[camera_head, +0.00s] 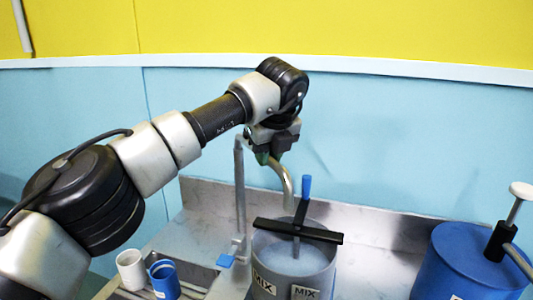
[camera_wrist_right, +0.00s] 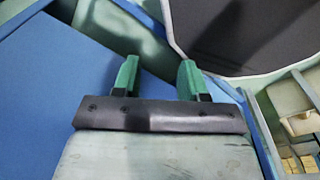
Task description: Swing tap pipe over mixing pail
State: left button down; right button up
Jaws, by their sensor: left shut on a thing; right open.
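The tap pipe (camera_head: 240,190) rises from the metal counter behind the mixing pail. Its curved spout (camera_head: 287,183) hangs down behind the pail's black crossbar, and its end appears over the back of the pail. The grey mixing pail (camera_head: 268,287), labelled MIX, holds pale contents and a blue-handled stirrer (camera_head: 305,188). My left gripper (camera_head: 266,155) is shut on the upper part of the pipe; the grip is partly hidden by the gripper body. My right gripper (camera_wrist_right: 159,78) is open and empty in the right wrist view.
A blue tap lever (camera_head: 225,261) is at the pipe's foot. A white cup (camera_head: 131,270) and a blue cup (camera_head: 164,280) stand left of the pail. A large blue drum (camera_head: 455,270) with a pump stands right. Bare counter lies between pail and drum.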

pick_arm(q)
jog(key=shift+r, duration=0.2)
pick_arm(e)
jog(key=shift+a, duration=0.15)
pick_arm(q)
jog(key=c, duration=1.4)
grip_release()
jog(key=o, duration=0.4)
jog(key=shift+w+d+f, duration=0.1)
jog(key=shift+d+f, duration=0.05)
jog(key=shift+d, duration=0.05)
pick_arm(e)
jog(key=shift+a, duration=0.25)
pick_arm(q)
jog(key=shift+r, duration=0.3)
jog(key=b+v, duration=0.1)
jog(key=v, duration=0.9)
jog(key=shift+r, duration=0.1)
pick_arm(e)
jog(key=shift+d+f, duration=0.3)
jog(key=shift+f, duration=0.35)
